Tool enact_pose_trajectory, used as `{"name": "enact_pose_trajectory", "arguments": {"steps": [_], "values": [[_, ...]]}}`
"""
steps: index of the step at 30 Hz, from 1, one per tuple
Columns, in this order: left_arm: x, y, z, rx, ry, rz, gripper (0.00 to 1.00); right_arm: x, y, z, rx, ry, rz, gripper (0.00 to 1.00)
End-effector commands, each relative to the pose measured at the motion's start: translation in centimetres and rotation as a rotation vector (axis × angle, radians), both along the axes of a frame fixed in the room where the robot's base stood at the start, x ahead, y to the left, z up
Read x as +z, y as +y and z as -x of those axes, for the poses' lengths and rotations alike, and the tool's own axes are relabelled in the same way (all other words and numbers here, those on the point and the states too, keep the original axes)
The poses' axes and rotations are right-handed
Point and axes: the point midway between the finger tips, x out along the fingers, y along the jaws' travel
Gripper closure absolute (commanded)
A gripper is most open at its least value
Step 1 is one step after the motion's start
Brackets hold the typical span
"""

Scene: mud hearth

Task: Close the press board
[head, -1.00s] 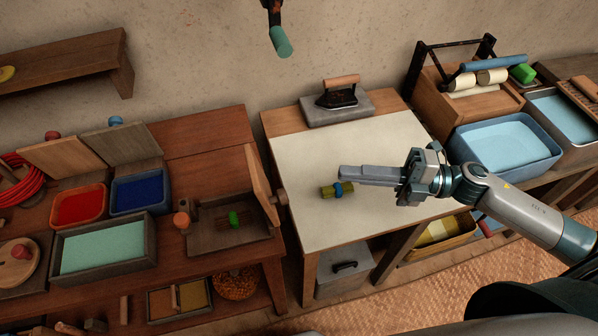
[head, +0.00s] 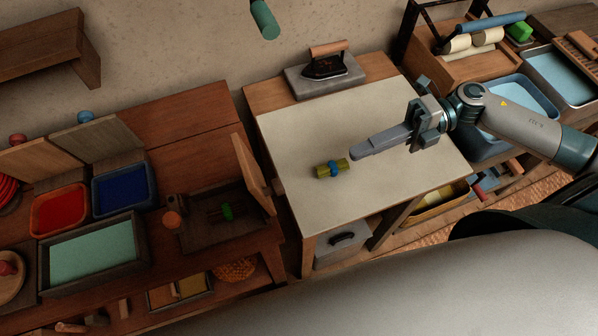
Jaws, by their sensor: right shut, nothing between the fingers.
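A hinged wooden board (head: 254,175), which looks like the press board, stands raised and tilted at the right side of a shallow dark wooden tray (head: 240,236). A small brown bundle with a green band (head: 227,212) lies in the tray. An orange-red knob (head: 172,219) is at the tray's left side. My right gripper (head: 356,153) is shut and empty above the pale tabletop, to the right of the board and apart from it. Its fingertips point left, close to an olive roll with a blue band (head: 333,168). My left gripper is not in view.
The pale-topped table (head: 330,205) is mostly clear. A flat iron (head: 325,65) stands on a grey slab at its back. Red (head: 60,210) and blue (head: 124,187) bins stand left of the tray. A light-blue basin (head: 515,95) is behind my right arm.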

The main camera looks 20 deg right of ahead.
Motion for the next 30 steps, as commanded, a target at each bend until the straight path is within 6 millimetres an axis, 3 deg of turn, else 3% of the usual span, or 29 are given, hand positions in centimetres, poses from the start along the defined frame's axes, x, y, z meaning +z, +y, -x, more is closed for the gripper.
{"name": "enact_pose_trajectory", "arguments": {"steps": [8, 24, 30], "values": [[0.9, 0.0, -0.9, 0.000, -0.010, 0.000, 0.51, 0.0, 1.6, 0.0, 0.001, -0.001, -0.003, 1.00], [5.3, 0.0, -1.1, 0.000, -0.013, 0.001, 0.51, -1.3, 10.4, 0.3, 0.000, 0.000, -0.004, 1.00], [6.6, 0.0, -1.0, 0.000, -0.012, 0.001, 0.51, -1.9, 12.7, 0.4, -0.001, 0.000, -0.003, 1.00]]}}
